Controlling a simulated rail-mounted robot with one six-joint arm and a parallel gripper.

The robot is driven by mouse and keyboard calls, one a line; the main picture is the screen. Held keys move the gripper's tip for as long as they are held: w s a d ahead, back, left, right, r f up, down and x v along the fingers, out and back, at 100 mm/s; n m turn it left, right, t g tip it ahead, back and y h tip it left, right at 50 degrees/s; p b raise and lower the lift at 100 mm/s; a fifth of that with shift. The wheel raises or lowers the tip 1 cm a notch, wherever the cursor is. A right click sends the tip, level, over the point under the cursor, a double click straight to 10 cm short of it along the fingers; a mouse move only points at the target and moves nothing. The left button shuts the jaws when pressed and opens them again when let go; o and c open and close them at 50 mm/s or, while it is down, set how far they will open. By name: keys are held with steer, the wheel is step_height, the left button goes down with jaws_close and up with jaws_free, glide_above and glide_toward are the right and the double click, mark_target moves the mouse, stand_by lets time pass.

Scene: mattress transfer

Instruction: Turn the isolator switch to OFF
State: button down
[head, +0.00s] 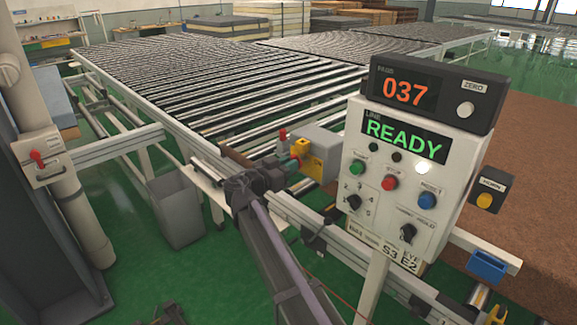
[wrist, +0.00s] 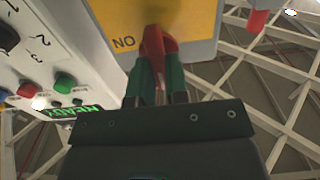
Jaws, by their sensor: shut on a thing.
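The isolator switch has a yellow plate (head: 310,164) on the side of a grey box, left of the control panel in the head view. In the wrist view its yellow face (wrist: 110,18) fills the top, with a red handle (wrist: 154,42). The lettering beside the handle reads "ON" upside down; no OFF mark can be made out. My gripper (wrist: 158,82) has green-padded fingers on both sides of the red handle, shut on it. In the head view my gripper (head: 291,167) reaches the yellow plate from the left, and the handle is mostly hidden.
The control panel (head: 378,215), with knobs, buttons and a green READY display, stands close to the right of the switch. A grey box (head: 318,141) carries the plate. The roller conveyor (head: 220,80) lies behind. A grey bin (head: 178,212) stands at left.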

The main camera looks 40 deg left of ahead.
steer(key=shift+n, duration=0.3)
steer(key=shift+a+f+n+b, duration=0.1)
steer(key=shift+n, duration=2.75)
steer(key=shift+a+f+n+b, duration=0.1)
steer(key=shift+n, duration=2.8)
steer(key=shift+a+f+n+b, duration=0.1)
steer(key=shift+n, duration=2.75)
steer(key=c, duration=1.1)
jaws_free()
steer(key=s, duration=0.3)
steer(key=s+a, duration=0.1)
steer(key=s, duration=0.6)
steer(key=shift+s+a, duration=0.3)
